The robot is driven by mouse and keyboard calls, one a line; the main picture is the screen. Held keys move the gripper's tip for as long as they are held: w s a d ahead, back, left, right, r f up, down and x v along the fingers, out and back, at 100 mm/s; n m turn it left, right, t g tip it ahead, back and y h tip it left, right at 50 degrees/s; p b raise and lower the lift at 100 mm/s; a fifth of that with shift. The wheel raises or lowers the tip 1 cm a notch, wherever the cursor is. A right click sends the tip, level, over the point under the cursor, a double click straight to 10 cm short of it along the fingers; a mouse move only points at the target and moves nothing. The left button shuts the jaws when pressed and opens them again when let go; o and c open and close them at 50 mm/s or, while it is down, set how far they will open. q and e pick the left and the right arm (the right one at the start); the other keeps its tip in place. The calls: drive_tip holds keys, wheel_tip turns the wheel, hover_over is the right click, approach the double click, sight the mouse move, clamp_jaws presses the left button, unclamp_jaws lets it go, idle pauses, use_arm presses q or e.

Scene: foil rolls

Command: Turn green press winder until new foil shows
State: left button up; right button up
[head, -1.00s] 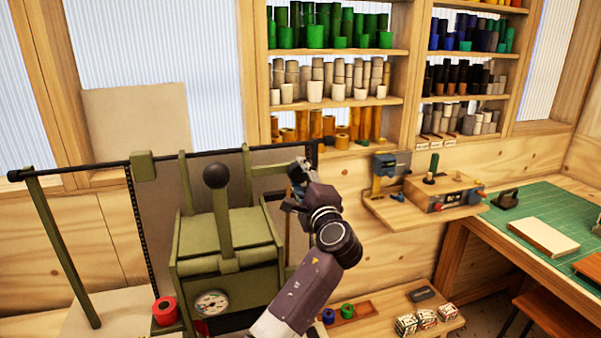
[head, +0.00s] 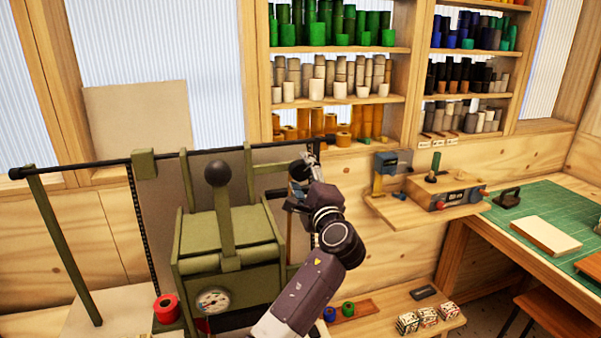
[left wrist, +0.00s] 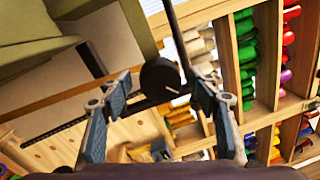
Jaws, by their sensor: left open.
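The green press (head: 226,262) stands left of centre in the head view, with a black-knobbed lever (head: 217,175) upright at its front and a long dark bar across its top. My left gripper (head: 300,178) is at the press's right side, near the right end of that bar. In the left wrist view the left gripper (left wrist: 160,98) is open, its two fingers apart. A round black knob (left wrist: 158,80) appears between the fingers, with a dark rod beside it. I cannot tell whether the fingers touch it. The winder and foil cannot be made out in the head view. My right gripper is not in view.
A low wooden shelf (head: 385,318) holds small blue and green rolls and patterned boxes. Shelves of coloured rolls (head: 335,95) stand behind. A bench with a green mat (head: 545,215) is at right.

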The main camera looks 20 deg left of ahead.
use_arm(q)
drive_tip(key=r+v, duration=0.1)
drive_tip(key=v, duration=1)
drive_tip(key=shift+f, duration=0.4)
